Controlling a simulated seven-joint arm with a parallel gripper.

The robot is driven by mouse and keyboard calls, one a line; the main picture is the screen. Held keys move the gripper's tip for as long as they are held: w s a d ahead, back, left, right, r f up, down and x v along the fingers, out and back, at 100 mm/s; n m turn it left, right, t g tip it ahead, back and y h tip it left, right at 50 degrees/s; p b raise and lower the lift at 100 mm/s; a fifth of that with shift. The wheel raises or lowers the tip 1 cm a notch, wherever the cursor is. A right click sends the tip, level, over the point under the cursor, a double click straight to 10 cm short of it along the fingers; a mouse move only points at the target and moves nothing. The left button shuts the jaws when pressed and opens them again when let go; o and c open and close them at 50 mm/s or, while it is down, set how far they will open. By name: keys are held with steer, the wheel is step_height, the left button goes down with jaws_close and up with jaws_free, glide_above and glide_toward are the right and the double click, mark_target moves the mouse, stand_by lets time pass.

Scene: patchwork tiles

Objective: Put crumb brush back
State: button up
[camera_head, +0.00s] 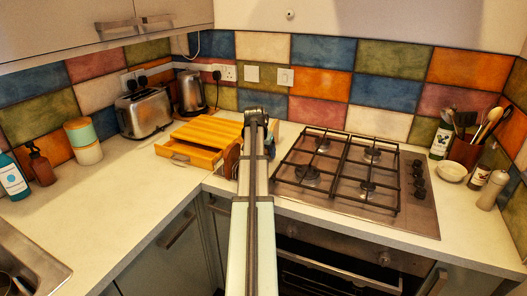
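The wooden box (212,129) with a slatted top stands on the counter in the back corner. Its front drawer (192,159) is pulled open toward the left front, and a small dark spot shows at it. I cannot make out a crumb brush anywhere. My arm rises through the middle of the view to a dark joint at the box's right side and hides what is behind it. A dark shape (231,161) shows between the box and my arm; it may be part of my gripper or something it holds. The gripper's fingers cannot be made out.
A toaster (144,112) and a kettle (191,92) stand behind and left of the box. A gas hob (357,172) lies close to the right of my arm. The counter (120,195) left of the drawer is clear. A sink (25,262) is at the lower left.

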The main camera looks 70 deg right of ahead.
steer(key=o, duration=0.3)
steer(key=v, duration=1.2)
steer(key=shift+r, duration=0.2)
